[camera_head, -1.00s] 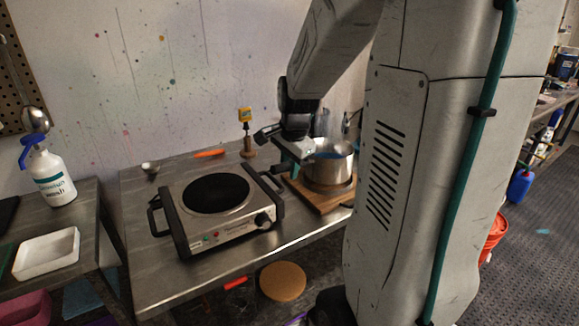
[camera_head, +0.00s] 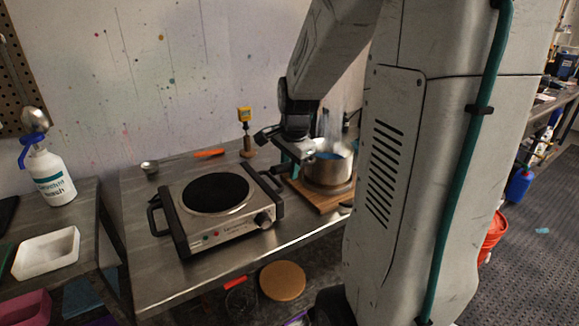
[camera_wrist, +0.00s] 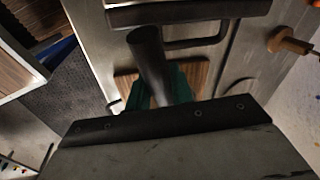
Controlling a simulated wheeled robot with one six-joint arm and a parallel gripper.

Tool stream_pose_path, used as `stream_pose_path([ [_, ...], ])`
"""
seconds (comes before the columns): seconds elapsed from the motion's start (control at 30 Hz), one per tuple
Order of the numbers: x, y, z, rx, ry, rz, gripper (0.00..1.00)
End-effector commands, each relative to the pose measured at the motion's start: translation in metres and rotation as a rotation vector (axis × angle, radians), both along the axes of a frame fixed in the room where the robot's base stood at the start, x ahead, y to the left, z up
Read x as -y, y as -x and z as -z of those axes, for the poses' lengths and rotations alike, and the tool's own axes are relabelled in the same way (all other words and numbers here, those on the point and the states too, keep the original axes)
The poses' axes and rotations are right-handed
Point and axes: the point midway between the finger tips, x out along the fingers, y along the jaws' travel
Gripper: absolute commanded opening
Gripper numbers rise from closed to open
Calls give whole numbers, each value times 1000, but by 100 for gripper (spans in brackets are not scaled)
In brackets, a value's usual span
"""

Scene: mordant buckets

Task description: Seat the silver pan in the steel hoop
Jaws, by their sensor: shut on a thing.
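The silver pan (camera_head: 329,172) is upright over a wooden board at the back right of the steel table, with blue liquid inside and steam above it. Its dark handle (camera_wrist: 149,58) points toward the hotplate. My gripper (camera_wrist: 158,92) is shut on the handle, its teal fingers on either side. In the head view my gripper (camera_head: 288,158) is at the pan's left side. The pan's lower edge is close to the board. I cannot clearly make out the steel hoop, or whether the pan base is inside it; the pan hides that area.
A hotplate (camera_head: 219,226) stands to the left of the pan, close to the handle. The wooden board (camera_head: 317,202) lies under the pan. A yellow-topped stand (camera_head: 245,131), an orange-handled tool (camera_head: 209,153) and a small metal cup (camera_head: 150,167) are behind. The table's front left is clear.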

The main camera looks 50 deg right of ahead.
Motion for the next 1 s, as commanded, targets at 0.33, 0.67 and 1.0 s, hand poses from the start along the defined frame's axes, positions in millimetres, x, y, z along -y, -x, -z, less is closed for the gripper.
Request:
stream_pose_path([
  [0.33,1,-1,1,3,2,-1,0],
  [0.67,1,-1,6,4,2,-1,0],
  [1.0,1,-1,12,3,2,-1,0],
])
